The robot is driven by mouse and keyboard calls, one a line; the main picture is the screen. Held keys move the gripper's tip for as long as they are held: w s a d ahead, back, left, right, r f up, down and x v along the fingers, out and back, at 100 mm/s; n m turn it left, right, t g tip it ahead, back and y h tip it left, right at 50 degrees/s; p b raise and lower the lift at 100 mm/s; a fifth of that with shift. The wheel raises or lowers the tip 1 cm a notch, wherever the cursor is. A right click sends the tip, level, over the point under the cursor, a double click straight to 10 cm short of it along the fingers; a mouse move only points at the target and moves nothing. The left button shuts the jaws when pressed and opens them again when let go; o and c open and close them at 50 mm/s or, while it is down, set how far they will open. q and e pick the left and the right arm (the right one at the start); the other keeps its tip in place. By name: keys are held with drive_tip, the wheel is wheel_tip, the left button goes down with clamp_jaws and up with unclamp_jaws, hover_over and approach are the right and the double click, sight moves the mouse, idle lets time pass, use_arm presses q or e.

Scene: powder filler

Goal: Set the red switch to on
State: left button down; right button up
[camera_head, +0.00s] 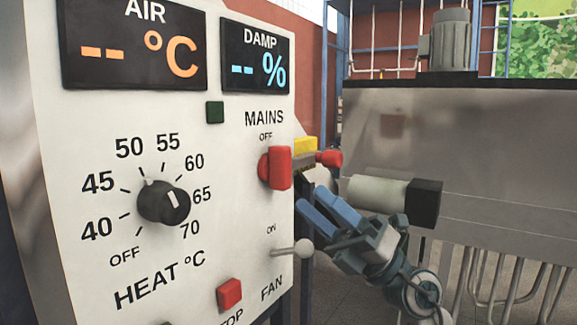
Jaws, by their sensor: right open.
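The red switch (279,168) is a block-shaped red handle on the white control panel (70,170), under the words MAINS and OFF. Its handle stands upright. The word ON is printed lower down, above a pale lever. My right gripper (312,199) is below and to the right of the switch, beside the panel's right edge. Its two blue fingers are apart, with nothing seen between them, and they do not appear to touch the switch. My left gripper is not in view.
A pale ball-ended lever (302,248) sticks out below the switch, near my right gripper. A black heat dial (164,203), a red stop button (229,294) and blank-valued displays (134,48) share the panel. A red knob (328,158) and grey machine (480,140) stand at right.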

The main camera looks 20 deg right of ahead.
wheel_tip(320, 180, up, 2)
drive_tip(key=s+a+n+g+h, duration=0.1)
drive_tip(key=a+n+g, duration=0.1)
drive_tip(key=n+g, duration=0.15)
drive_tip(key=t+h, duration=0.6)
drive_tip(key=h, duration=0.5)
approach(288, 157)
drive_tip(key=shift+n+g, duration=0.35)
drive_tip(key=shift+n, duration=0.2)
drive_tip(key=x, duration=0.1)
drive_tip(key=p+x, duration=0.1)
drive_tip(key=x, duration=0.1)
drive_tip(key=p+x, duration=0.1)
drive_tip(key=x, duration=0.1)
drive_tip(key=shift+w+r, duration=0.25)
drive_tip(key=shift+r, duration=0.05)
drive_tip(key=p+x, duration=0.1)
drive_tip(key=x, duration=0.3)
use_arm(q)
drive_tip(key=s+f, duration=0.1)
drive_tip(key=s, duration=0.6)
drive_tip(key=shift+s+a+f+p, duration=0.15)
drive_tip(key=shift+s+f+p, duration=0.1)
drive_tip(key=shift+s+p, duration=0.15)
use_arm(e)
drive_tip(key=shift+x, duration=0.95)
